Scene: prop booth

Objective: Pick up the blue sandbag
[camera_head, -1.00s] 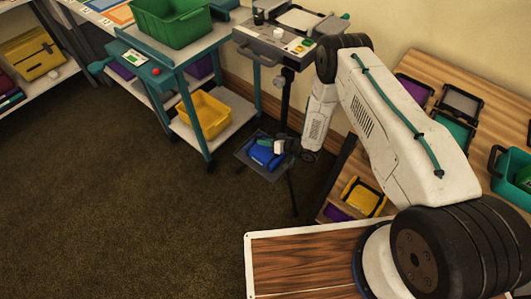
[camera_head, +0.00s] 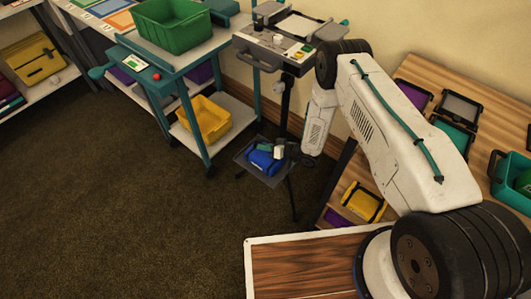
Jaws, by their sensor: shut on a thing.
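The blue sandbag (camera_head: 262,160) is at a small dark stand (camera_head: 252,170) with thin legs, in the middle of the head view. My gripper (camera_head: 275,154) reaches in from the right, at the sandbag's upper right side, and is shut on it. The fingertips are small and partly hidden against the bag. Whether the bag rests on the stand or hangs just above it I cannot tell.
Behind stands a teal cart with a green bin (camera_head: 172,24) on top and a yellow bin (camera_head: 204,118) below. A grey console (camera_head: 280,46) stands close behind my arm. A wooden shelf with bins (camera_head: 364,201) is at the right. Dark floor at left is clear.

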